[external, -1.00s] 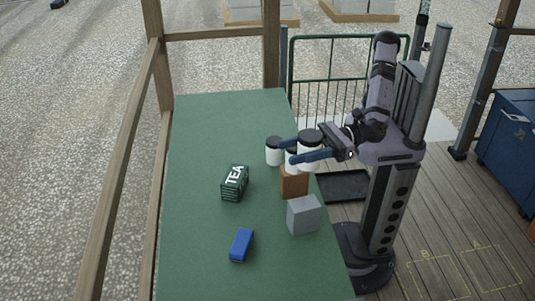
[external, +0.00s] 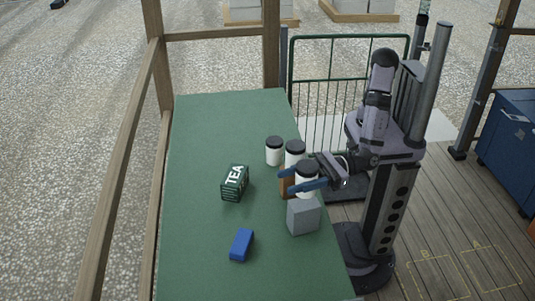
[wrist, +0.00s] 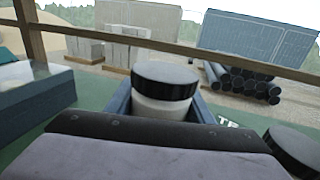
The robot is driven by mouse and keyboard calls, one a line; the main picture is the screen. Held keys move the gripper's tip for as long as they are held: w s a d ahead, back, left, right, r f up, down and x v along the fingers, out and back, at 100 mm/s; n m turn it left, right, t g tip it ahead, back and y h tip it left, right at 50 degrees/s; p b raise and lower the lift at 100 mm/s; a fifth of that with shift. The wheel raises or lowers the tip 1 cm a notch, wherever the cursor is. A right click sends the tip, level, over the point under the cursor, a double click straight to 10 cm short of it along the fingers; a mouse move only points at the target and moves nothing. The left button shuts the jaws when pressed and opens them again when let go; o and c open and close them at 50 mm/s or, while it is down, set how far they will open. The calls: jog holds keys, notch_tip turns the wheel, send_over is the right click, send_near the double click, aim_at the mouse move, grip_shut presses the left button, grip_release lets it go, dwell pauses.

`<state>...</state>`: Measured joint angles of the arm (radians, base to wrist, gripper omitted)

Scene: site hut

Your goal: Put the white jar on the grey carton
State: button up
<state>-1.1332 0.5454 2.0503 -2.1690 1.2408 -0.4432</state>
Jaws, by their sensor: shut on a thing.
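My gripper (external: 300,182) is shut on a white jar with a black lid (external: 306,180), which is upright. In the wrist view the jar (wrist: 165,95) stands between the blue fingers, its lower part hidden. The grey carton (external: 303,216) sits near the table's right edge. The held jar is just behind and above the carton in the external view; I cannot tell whether they touch. Two similar white jars with black lids, one (external: 274,151) and another (external: 295,152), are behind my gripper.
A brown box (external: 287,187) is partly hidden behind my gripper. The table's left side is clear. In the wrist view, a black lid (wrist: 292,148) is close at lower right.

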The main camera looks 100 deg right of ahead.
jog(key=shift+f, duration=2.2)
jog(key=shift+f, duration=0.2)
jog(key=o, duration=1.3)
jog(key=shift+r, duration=0.1)
jog(key=shift+r, duration=0.1)
jog(key=b+v, duration=0.2)
jog(key=v, duration=1)
jog(key=shift+s, duration=0.1)
